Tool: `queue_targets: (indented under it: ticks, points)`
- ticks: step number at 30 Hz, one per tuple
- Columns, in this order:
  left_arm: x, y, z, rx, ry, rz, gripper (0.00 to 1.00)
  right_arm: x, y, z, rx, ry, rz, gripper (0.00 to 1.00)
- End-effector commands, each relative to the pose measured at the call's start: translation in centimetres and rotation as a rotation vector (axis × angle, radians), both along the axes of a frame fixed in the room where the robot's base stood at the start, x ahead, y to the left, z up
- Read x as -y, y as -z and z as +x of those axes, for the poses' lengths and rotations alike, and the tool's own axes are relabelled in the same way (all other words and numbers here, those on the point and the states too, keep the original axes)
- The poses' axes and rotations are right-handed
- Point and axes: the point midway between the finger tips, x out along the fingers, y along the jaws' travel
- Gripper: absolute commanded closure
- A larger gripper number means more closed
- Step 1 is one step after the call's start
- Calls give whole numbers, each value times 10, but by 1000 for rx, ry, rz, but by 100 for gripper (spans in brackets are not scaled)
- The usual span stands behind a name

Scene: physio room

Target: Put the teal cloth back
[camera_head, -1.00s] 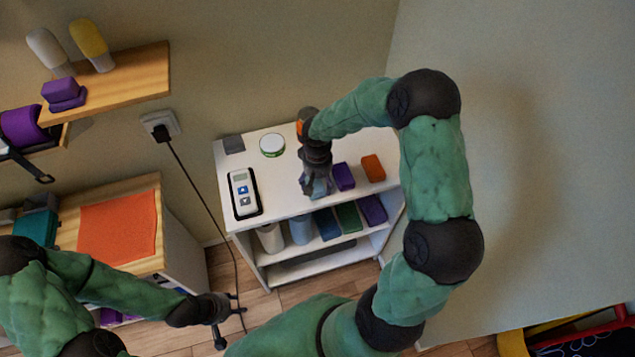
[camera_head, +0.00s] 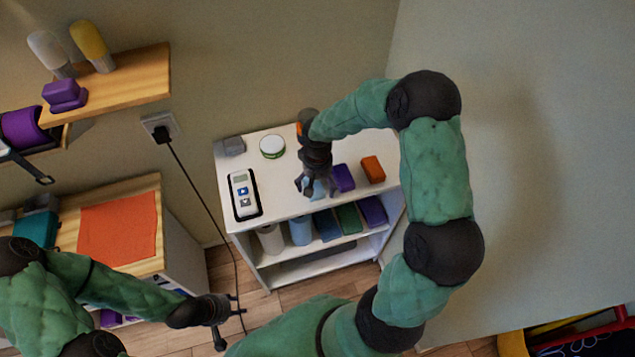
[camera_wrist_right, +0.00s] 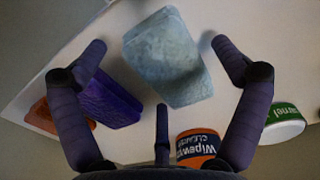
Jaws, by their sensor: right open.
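A pale teal-blue folded piece, which looks like the teal cloth (camera_head: 319,188), is at the front of the white shelf unit's top. In the right wrist view the cloth (camera_wrist_right: 168,55) is between the spread fingers of my right gripper (camera_wrist_right: 160,62), with gaps on both sides. My right gripper (camera_head: 315,185) is open above the cloth and partly hides it in the head view. My left gripper (camera_head: 238,304) is open and empty over the floor, at the lower left.
On the white unit (camera_head: 285,203) stand a purple block (camera_head: 342,178), an orange block (camera_head: 373,169), a white-lidded tub (camera_head: 272,146) and a handheld device (camera_head: 243,194). A wipes tub (camera_wrist_right: 197,146) is close to my right fingers. Rolls and folded cloths fill the shelf below.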

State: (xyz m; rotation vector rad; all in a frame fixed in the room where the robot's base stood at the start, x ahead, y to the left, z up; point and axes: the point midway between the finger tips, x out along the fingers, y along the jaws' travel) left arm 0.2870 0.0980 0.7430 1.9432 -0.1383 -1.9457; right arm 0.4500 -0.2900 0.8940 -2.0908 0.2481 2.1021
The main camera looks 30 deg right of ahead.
Motion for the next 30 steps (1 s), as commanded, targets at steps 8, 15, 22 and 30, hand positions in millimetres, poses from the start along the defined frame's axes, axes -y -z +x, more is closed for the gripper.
queue_targets:
  ticks: [8, 15, 22, 30]
  points:
    - [0, -13, 0, 0, 0, 0, 60, 0, -56, 2, 6, -1, -1, 3]
    - [0, -20, 0, 0, 0, 0, 60, 0, -98, 1, 5, 0, 0, 3]
    - [0, -23, 0, 0, 0, 0, 60, 0, -117, 1, 3, 0, -1, 3]
    - [0, -23, 0, 0, 0, 0, 60, 0, -119, 1, 2, 0, 0, 3]
